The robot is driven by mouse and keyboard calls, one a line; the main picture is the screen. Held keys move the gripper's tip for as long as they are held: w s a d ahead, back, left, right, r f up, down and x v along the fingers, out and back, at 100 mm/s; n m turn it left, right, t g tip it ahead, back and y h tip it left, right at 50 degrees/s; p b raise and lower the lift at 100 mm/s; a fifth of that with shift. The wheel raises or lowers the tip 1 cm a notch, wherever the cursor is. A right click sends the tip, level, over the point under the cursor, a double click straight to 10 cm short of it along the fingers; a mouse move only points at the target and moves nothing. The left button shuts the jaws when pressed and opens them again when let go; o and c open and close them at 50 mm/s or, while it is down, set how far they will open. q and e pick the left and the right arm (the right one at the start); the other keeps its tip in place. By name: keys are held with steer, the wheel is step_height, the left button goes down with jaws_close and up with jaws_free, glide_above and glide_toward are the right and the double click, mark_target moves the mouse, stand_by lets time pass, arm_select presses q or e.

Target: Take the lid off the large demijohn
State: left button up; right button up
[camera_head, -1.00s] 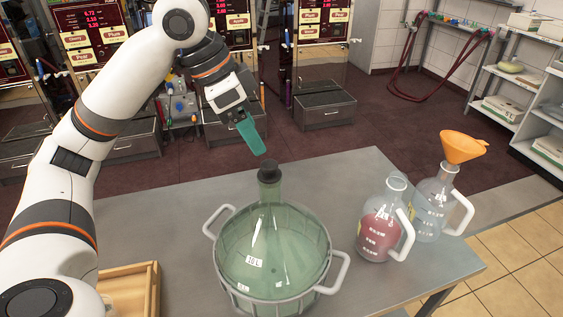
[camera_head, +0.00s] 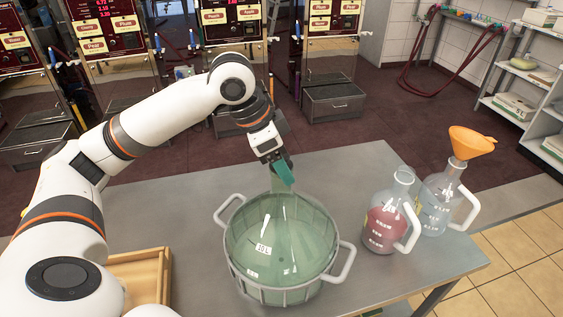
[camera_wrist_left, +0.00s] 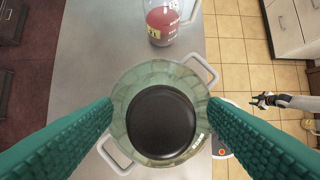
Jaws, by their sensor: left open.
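The large green demijohn (camera_head: 277,240) stands upright in a basket with two pale handles, with a "10 L" label on its side. Its black lid (camera_wrist_left: 161,122) shows in the left wrist view as a dark round disc over the demijohn's middle. In the head view the lid is hidden behind my left gripper (camera_head: 280,174), which is at the demijohn's neck. My left gripper's green fingers are spread apart, one on each side of the lid, with a gap to it in the wrist view. A small dark gripper (camera_wrist_left: 262,101), apparently my right one, shows at the wrist view's right edge.
A jug with red liquid (camera_head: 384,228) and a clear jug (camera_head: 436,203) with an orange funnel (camera_head: 470,143) stand to the right of the demijohn. A wooden tray (camera_head: 140,277) is at the table's front left.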

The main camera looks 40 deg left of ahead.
arm_select(q)
steer(key=c, duration=1.1)
steer(key=shift+o, duration=0.2)
steer(key=shift+r, duration=0.1)
